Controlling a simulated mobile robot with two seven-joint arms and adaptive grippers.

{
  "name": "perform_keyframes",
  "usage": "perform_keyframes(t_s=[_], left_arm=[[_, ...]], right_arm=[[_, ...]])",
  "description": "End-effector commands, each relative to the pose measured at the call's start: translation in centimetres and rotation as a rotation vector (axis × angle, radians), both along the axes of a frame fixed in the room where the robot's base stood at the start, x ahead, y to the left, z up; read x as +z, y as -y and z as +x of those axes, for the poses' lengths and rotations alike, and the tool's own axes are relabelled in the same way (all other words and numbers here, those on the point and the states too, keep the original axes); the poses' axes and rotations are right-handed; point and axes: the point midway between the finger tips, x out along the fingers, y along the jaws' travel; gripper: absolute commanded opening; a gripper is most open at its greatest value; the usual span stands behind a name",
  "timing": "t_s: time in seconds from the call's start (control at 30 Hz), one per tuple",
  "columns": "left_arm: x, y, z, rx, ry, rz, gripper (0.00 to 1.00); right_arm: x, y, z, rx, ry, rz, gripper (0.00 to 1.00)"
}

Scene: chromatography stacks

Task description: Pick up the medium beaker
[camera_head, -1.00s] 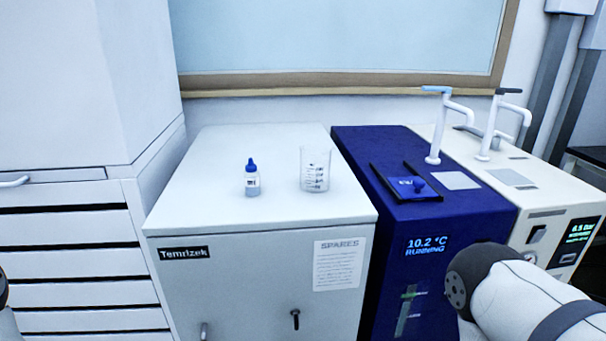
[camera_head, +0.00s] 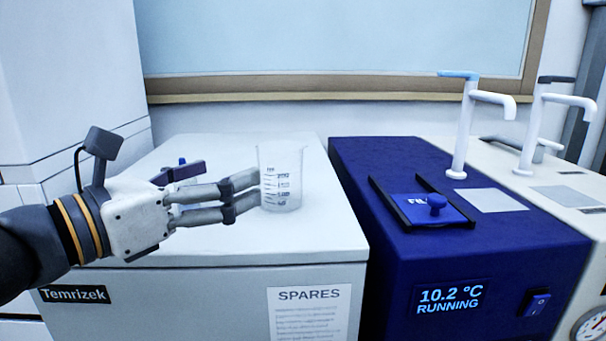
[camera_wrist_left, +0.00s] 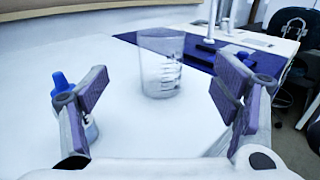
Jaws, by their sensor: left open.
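The medium beaker (camera_head: 281,178) is clear with dark graduations and stands upright on the white cabinet top. In the left wrist view the beaker (camera_wrist_left: 160,68) stands ahead, between the two fingers' directions. My left gripper (camera_head: 226,180) comes in from the left, low over the cabinet top, fingers pointing at the beaker. It is open and empty. In the head view one finger overlaps the beaker's left edge; I cannot tell whether they touch. My right gripper is out of view.
A blue-capped bottle (camera_wrist_left: 60,84) stands close by the left finger and is mostly hidden in the head view. The white cabinet (camera_head: 320,225) has clear top around the beaker. A dark blue unit (camera_head: 350,160) with a knobbed slide (camera_head: 436,204) adjoins on the right.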

Motion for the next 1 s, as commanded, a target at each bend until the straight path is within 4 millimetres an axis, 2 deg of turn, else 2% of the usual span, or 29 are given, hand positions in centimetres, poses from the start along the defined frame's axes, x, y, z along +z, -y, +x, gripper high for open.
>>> perform_keyframes(t_s=[0.2, 0.37, 0.6, 0.87, 0.9, 1.0], left_arm=[[0.0, 3.2, 3.4, -0.002, 0.000, 0.001, 0.81], [0.0, 4.6, 5.0, -0.002, 0.000, 0.001, 0.81], [0.1, 7.5, 8.2, -0.001, 0.000, 0.003, 0.81], [0.1, 8.0, 8.8, -0.001, -0.001, 0.001, 0.81], [0.1, 8.0, 8.8, -0.001, -0.001, 0.002, 0.77], [0.1, 8.0, 8.8, -0.001, -0.001, 0.002, 0.54]], right_arm=[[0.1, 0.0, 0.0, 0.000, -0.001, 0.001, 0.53], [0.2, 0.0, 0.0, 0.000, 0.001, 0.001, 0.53], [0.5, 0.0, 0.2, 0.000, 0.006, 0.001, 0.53], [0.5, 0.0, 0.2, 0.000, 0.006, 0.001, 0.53], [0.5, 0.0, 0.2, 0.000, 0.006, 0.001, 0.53], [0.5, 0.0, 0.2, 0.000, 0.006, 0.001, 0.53]])
